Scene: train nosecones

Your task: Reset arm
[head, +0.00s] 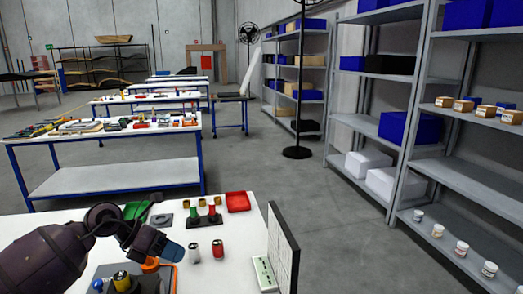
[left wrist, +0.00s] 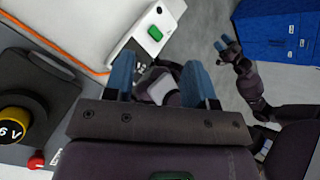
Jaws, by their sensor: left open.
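My left gripper (head: 172,251) is over the near white table in the head view, with its blue fingertips in sight. In the left wrist view its two blue fingers (left wrist: 159,76) stand apart, and I see nothing clamped between them. A grey and dark shape shows beyond the gap; I cannot tell what it is. My right gripper (left wrist: 223,45) shows small in the left wrist view, with blue tips, over the grey floor. I cannot make out its opening. The right arm is out of the head view.
Below my left gripper is a dark device with a yellow-topped cylinder (head: 122,281). Two small cylinders (head: 206,251), a red tray (head: 238,201) and a green tray (head: 137,210) are on the table. An upright panel (head: 283,245) stands at its right edge. Shelves (head: 410,165) line the right.

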